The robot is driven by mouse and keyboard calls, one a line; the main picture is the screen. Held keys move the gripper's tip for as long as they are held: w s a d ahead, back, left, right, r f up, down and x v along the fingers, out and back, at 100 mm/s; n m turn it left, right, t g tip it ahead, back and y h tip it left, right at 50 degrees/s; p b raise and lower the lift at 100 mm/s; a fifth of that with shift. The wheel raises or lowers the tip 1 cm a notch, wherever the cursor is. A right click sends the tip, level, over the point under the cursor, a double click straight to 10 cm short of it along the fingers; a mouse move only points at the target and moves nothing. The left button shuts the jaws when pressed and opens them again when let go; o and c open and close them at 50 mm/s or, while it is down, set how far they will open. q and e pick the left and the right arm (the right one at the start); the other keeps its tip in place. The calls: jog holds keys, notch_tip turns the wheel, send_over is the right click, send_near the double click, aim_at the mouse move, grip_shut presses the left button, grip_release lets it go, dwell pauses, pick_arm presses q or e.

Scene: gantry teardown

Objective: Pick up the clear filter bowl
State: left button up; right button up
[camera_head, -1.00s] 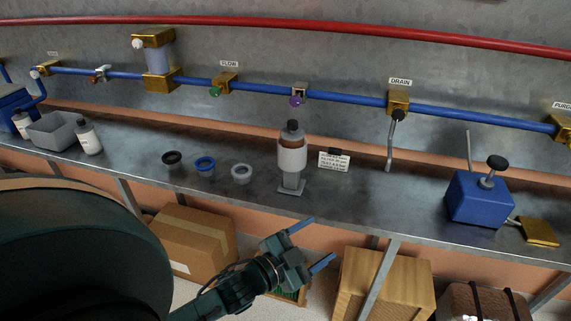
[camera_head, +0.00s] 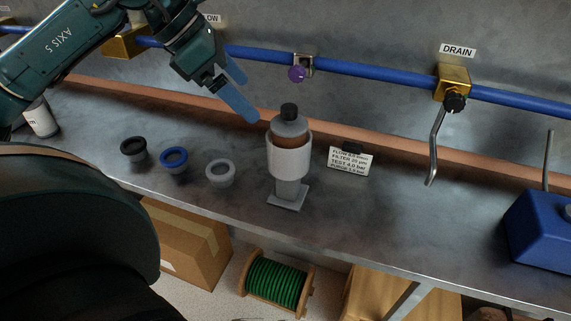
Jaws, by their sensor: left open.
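The clear filter bowl is not plainly seen in this view. A brass block (camera_head: 122,43) on the blue pipe shows at the upper left, partly behind my left arm, and the space above it is cut off or covered by the arm. My left gripper (camera_head: 250,100) is open and empty, its blue fingers pointing down and to the right. It is above the bench, just left of a capped bottle (camera_head: 290,128) in a pale holder (camera_head: 289,158). My right gripper is not in view.
A small sign (camera_head: 350,161) stands right of the bottle. The drain handle (camera_head: 436,145) hangs down. A blue box (camera_head: 541,228) is at the right.

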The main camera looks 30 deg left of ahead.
aim_at(273, 126)
pick_arm(q)
jog(key=x, duration=0.2)
jog(key=p+x, duration=0.1)
jog(key=x, duration=0.2)
jog(key=p+x, duration=0.1)
jog(key=x, duration=0.1)
jog(key=shift+w+a+f, duration=0.1)
jog(key=shift+a+f, duration=0.1)
jog(key=shift+f, duration=0.05)
jog(key=p+x, duration=0.1)
jog(key=x, duration=0.4)
jog(key=shift+d+p, duration=0.2)
jog(key=shift+p, duration=0.1)
jog(key=shift+f, duration=0.2)
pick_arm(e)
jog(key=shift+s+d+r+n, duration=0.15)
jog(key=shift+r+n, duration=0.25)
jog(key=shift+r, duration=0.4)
pick_arm(q)
jog(key=shift+c, duration=0.2)
jog(key=c, duration=1.4)
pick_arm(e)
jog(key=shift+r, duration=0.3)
